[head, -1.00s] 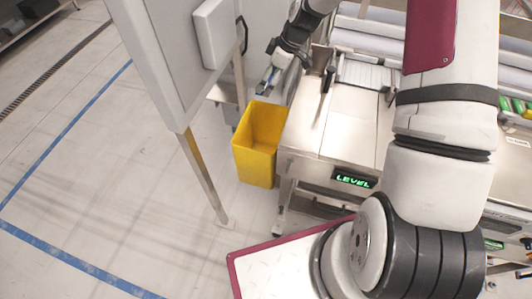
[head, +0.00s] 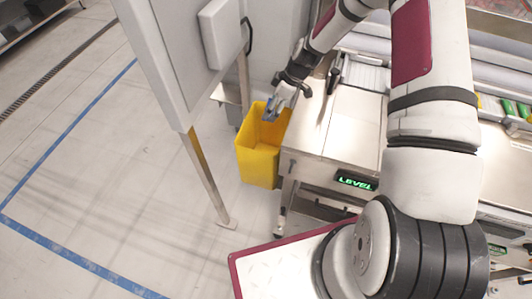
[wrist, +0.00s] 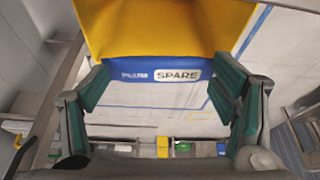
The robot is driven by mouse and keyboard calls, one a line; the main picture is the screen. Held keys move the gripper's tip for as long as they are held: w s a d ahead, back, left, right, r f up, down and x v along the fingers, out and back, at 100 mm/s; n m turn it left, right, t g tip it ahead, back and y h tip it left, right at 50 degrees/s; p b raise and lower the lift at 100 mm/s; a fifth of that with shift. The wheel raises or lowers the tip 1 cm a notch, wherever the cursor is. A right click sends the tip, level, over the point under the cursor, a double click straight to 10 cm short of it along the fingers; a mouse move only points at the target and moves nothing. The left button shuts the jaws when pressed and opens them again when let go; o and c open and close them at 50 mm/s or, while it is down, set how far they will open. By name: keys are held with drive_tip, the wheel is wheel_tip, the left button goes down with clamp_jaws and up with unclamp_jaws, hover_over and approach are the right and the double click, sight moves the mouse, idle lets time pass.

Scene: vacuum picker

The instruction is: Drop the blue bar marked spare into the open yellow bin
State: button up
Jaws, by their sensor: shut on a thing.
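The blue bar (wrist: 150,92) is gripped across the middle of the wrist view, with a white SPARE label facing the camera. My gripper (wrist: 163,86) is shut on it, one finger at each end. The bin's yellow wall (wrist: 165,28) fills the top of the wrist view, behind the bar. I cannot tell the exact height of the bar over the rim.
A steel machine table (head: 345,140) with a green LEVEL display (head: 357,182) stands just right of the bin. A grey panel (head: 180,60) on a leg stands to its left. Open floor (head: 100,190) with blue lines lies farther left.

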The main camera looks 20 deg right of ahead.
drive_tip(key=shift+f+b, duration=0.35)
drive_tip(key=shift+f, duration=1.15)
drive_tip(key=o, duration=1.1)
drive_tip(key=v, duration=1.2)
drive_tip(key=shift+r, duration=0.1)
